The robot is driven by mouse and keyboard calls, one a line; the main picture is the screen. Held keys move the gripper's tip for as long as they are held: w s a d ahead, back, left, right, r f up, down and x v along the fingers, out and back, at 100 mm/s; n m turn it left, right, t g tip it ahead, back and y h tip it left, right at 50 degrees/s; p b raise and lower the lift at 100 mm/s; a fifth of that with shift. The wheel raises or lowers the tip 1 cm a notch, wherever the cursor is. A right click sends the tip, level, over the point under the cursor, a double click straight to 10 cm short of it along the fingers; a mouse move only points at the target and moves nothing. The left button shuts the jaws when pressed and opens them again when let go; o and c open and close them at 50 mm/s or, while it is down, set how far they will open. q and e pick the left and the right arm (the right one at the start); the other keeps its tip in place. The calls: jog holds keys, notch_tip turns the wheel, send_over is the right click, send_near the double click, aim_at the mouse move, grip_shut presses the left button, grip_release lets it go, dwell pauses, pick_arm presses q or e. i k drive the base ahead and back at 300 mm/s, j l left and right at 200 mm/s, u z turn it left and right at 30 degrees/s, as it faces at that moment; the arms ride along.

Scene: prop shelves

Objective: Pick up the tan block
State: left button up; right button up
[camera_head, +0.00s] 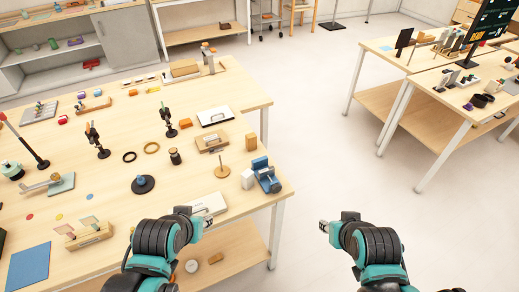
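A small upright tan block (251,141) stands on the left wooden table (110,190) near its right edge, behind a blue device (266,176). Another tan piece (212,139) lies flat to its left, by a dark-edged white tray. My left gripper (208,223) is at the table's front edge, close to a white flat object (208,205), well short of the upright tan block. My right gripper (323,226) is over the open floor, right of the table, and touches nothing visible. The fingers of both are too small to judge their opening.
A white block (247,179) stands beside the blue device, and a thin peg on a round tan base (222,171) is to its left. Dark stands, rings and a blue mat (28,268) cover the table. Clear floor (330,160) separates it from the right tables (405,62).

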aim_at(251, 138)
jog(key=k+l+u, duration=0.1)
jog(key=l+u, duration=0.35)
jog(key=l, duration=1.2)
jog(key=i+l+u, duration=0.3)
jog(key=i+l, duration=0.15)
jog(key=l, duration=0.3)
jog(key=i+l+u, duration=0.15)
jog(key=l, duration=0.25)
jog(key=i+l+u, duration=0.1)
jog(key=i, duration=0.3)
jog(key=i+l+u, duration=0.1)
jog(key=i+l, duration=0.2)
jog(key=i, duration=0.1)
